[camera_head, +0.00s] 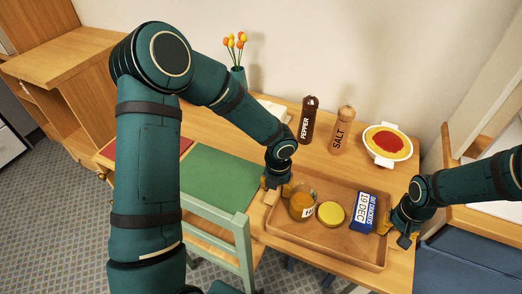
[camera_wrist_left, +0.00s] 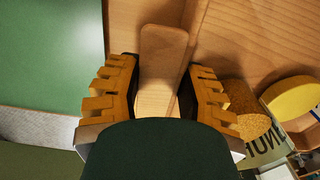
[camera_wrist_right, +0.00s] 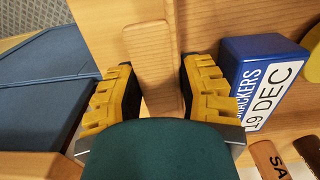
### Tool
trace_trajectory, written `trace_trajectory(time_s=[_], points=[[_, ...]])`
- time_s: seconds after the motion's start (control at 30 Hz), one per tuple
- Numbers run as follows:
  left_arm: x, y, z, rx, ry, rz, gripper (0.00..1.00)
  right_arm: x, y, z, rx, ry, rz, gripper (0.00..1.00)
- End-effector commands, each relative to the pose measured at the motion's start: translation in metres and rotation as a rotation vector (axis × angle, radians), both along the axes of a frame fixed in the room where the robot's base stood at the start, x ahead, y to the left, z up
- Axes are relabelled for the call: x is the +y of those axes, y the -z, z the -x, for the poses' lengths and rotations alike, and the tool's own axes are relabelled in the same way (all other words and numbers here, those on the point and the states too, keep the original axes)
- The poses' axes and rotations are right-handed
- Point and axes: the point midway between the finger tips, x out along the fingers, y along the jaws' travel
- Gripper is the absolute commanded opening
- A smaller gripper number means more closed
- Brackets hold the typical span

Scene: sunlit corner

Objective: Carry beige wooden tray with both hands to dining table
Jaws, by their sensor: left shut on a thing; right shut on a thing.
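The beige wooden tray (camera_head: 320,251) is on or just over the front part of the wooden dining table; I cannot tell whether it touches. It holds a jar with a cork lid (camera_head: 302,202), a yellow round lid or tin (camera_head: 330,214) and a blue crackers box (camera_head: 361,212). My left gripper (camera_head: 272,190) is shut on the tray's left handle, which shows between its fingers in the left wrist view (camera_wrist_left: 162,60). My right gripper (camera_head: 388,228) is shut on the right handle, which shows in the right wrist view (camera_wrist_right: 152,55).
The dining table (camera_head: 285,155) also bears a pepper mill (camera_head: 307,120), a salt mill (camera_head: 342,130), a white dish with red and yellow food (camera_head: 388,143), a flower vase (camera_head: 237,73) and a green mat (camera_head: 210,177). A pale green chair (camera_head: 240,235) stands at the front left.

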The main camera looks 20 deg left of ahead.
Motion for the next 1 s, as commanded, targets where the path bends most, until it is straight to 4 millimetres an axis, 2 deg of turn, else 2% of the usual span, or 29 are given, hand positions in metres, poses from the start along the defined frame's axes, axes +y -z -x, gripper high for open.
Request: trace_trajectory(time_s=[0.13, 0.17, 0.2, 0.5, 0.63, 0.77, 1.0], points=[[0.001, 0.007, 0.0, -0.001, -0.001, -0.002, 0.0, -0.001, 0.007, 0.0, 0.0, 0.001, 0.001, 0.0], [0.001, 0.006, 0.0, 0.001, -0.001, -0.002, 0.53, -0.001, 0.006, 0.0, 0.001, 0.001, 0.001, 0.53], [0.001, 0.005, 0.0, 0.0, -0.001, -0.002, 0.66, -0.001, 0.005, 0.0, 0.001, 0.001, 0.001, 0.66], [0.0, 0.005, 0.0, 0.0, 0.0, 0.0, 0.66, 0.0, 0.005, 0.0, 0.0, 0.0, 0.0, 0.66], [0.001, -0.002, -0.001, -0.003, -0.001, 0.0, 0.66, 0.0, 0.005, 0.0, 0.0, 0.0, 0.0, 0.66], [0.001, -0.021, -0.001, -0.005, -0.003, 0.0, 0.66, 0.0, 0.005, 0.0, 0.0, 0.0, 0.0, 0.66], [0.001, -0.071, -0.001, -0.005, -0.002, -0.001, 0.66, 0.0, 0.005, 0.0, 0.0, 0.0, 0.0, 0.66]])
